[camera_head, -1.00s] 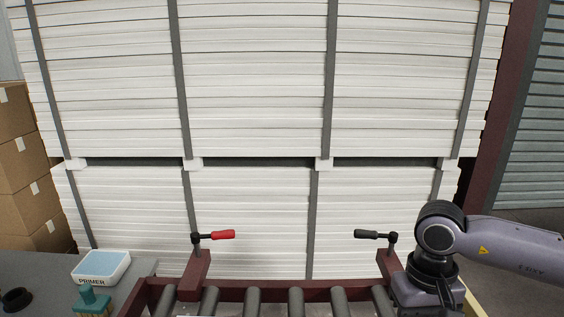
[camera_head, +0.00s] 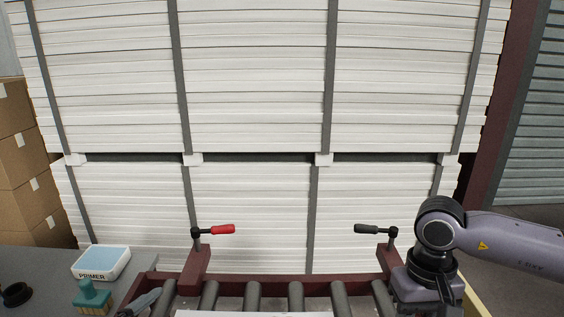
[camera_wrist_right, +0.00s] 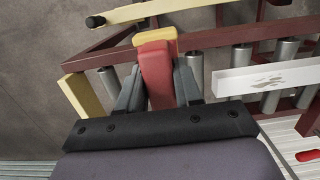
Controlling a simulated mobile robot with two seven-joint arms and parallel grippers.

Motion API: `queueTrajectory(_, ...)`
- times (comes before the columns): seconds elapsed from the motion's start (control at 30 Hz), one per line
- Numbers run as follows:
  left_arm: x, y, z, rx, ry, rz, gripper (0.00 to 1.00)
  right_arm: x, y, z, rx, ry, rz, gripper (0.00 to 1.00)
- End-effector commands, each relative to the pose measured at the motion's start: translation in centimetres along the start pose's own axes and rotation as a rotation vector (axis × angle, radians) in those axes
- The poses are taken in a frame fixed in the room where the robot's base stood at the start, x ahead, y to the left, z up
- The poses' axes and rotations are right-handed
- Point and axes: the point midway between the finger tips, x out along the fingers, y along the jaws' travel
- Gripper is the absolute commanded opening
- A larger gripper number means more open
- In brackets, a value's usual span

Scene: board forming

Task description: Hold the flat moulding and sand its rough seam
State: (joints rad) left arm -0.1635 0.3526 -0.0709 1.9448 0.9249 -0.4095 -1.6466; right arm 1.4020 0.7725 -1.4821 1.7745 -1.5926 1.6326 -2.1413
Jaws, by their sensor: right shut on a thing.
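The flat white moulding (camera_head: 255,314) shows as a thin edge at the bottom of the head view. In the right wrist view the moulding (camera_wrist_right: 262,79) lies at the right across the rollers, with a rough grey patch on its face. My right gripper (camera_wrist_right: 158,82) is shut on a red block with a yellow end (camera_wrist_right: 154,60); the moulding is to its right, apart from it. In the head view my right arm is at the lower right and its fingers are out of frame. A grey finger-like tip, apparently my left gripper (camera_head: 142,303), shows at the bottom left; its opening cannot be told.
A dark red frame (camera_head: 262,281) carries grey rollers (camera_head: 296,298). Clamps with a red handle (camera_head: 222,229) and a black handle (camera_head: 367,229) stand on its back. A PRIMER tray (camera_head: 100,262) and teal tool (camera_head: 93,296) sit on the left grey table. Stacked white boards fill the back.

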Motion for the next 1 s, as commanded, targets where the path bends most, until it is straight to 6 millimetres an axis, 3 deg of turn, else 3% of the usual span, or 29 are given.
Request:
queueTrajectory(0.03,1.0,-1.4,0.1,0.024,0.010,0.006,0.83,-0.1,0.0,0.0,0.000,0.001,0.000,0.10)
queueTrajectory(0.2,3.7,-4.1,0.5,0.058,0.027,0.078,0.83,-0.1,0.0,0.0,0.000,0.001,0.000,0.10)
queueTrajectory(0.33,5.6,-4.9,0.5,0.050,0.036,0.183,0.83,0.0,0.0,0.0,0.000,0.001,0.000,0.10)
queueTrajectory(0.5,7.5,-4.7,0.1,0.006,0.032,0.384,0.83,0.0,0.0,0.0,0.000,0.001,0.000,0.10)
queueTrajectory(0.73,8.1,-3.5,-0.5,-0.068,-0.021,0.692,0.83,0.0,0.0,0.0,0.000,0.001,0.000,0.10)
queueTrajectory(1.0,6.3,-3.8,-0.7,-0.131,-0.156,1.024,0.83,0.0,0.0,0.0,0.000,0.001,0.000,0.10)
